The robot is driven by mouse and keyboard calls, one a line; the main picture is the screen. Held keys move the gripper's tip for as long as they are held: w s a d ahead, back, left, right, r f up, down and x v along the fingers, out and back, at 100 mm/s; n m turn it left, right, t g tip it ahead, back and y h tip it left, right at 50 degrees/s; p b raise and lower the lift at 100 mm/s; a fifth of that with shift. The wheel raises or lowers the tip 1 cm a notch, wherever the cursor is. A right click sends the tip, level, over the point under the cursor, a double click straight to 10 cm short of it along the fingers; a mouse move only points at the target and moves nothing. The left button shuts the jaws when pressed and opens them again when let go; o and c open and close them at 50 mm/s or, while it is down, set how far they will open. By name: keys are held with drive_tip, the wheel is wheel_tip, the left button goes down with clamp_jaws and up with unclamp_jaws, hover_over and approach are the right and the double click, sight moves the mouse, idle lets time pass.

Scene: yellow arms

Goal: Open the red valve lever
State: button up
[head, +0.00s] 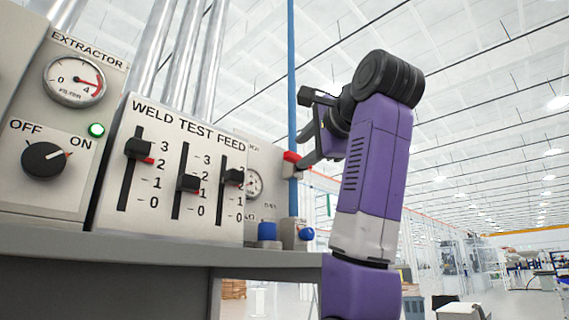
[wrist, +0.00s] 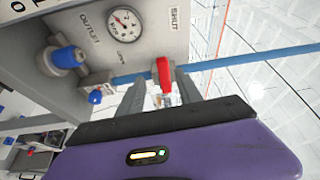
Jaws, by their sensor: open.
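The red valve lever (wrist: 163,72) sits on the blue pipe (wrist: 215,64) beside the grey panel in the wrist view. In the head view the lever (head: 291,157) shows as a small red piece by the upright blue pipe (head: 291,80), partly covered by my gripper. My gripper (wrist: 161,82) is open, with one finger on each side of the lever in the wrist view. I cannot tell whether either finger touches it. In the head view my gripper (head: 306,158) reaches left toward the pipe from my purple arm.
A gauge (wrist: 124,22) and blue knobs (wrist: 67,57) are on the panel near the lever. In the head view, a panel with several sliders (head: 180,170) and an extractor box (head: 60,110) stand to the left on a grey bench (head: 120,250). Open hall lies to the right.

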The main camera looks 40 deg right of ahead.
sight(294, 155)
drive_tip(key=shift+r+m, duration=0.3)
drive_tip(key=shift+r, duration=0.2)
drive_tip(key=p+x, duration=0.3)
drive_tip(key=x, duration=0.3)
drive_tip(key=shift+w+d+f, duration=0.15)
drive_tip(key=shift+w+d, duration=0.1)
drive_tip(key=shift+w, duration=0.25)
clamp_jaws()
idle(0.8)
